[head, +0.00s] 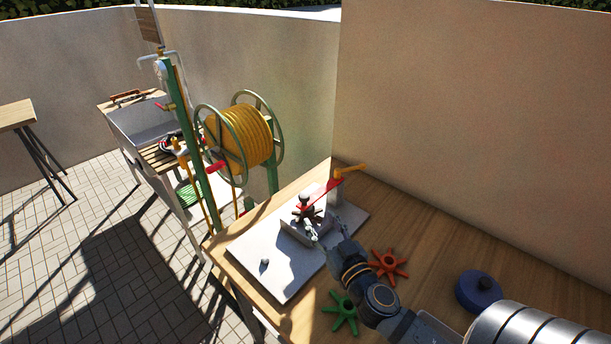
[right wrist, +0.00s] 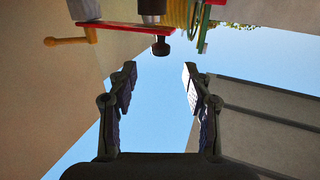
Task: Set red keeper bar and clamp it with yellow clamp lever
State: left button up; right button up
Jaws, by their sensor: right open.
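The red keeper bar (head: 320,194) slants over a pale block (head: 303,232) on a light base plate (head: 257,244). It also shows at the top of the right wrist view (right wrist: 120,28). The yellow clamp lever (head: 352,169) sticks out to the right at the bar's far end, by an upright post; it also shows in the wrist view (right wrist: 66,41). A dark knob (right wrist: 161,47) is at the bar's near end. My right gripper (head: 328,230) is open and empty, just right of the block and apart from the bar. My left gripper is not in view.
A red-orange star wheel (head: 388,265), a green star wheel (head: 341,312) and a blue round piece (head: 478,291) lie on the wooden bench (head: 440,239) around my right arm. A wall stands behind the bench. A yellow hose reel (head: 238,137) stands beyond its left end.

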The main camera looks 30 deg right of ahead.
aim_at(306, 199)
jog(key=w+p, duration=0.2)
jog(key=w, duration=0.1)
jog(key=w+p, duration=0.2)
jog(key=w, duration=0.1)
jog(key=w+r+p, duration=0.1)
jog(key=w+p, duration=0.1)
jog(key=w, duration=0.1)
jog(key=shift+w+d, duration=0.1)
jog(key=shift+d, duration=0.1)
jog(key=shift+w+f+p, duration=0.15)
jog(key=shift+w+p, duration=0.2)
jog(key=shift+w, duration=0.25)
jog(key=shift+f, duration=0.1)
grip_shut()
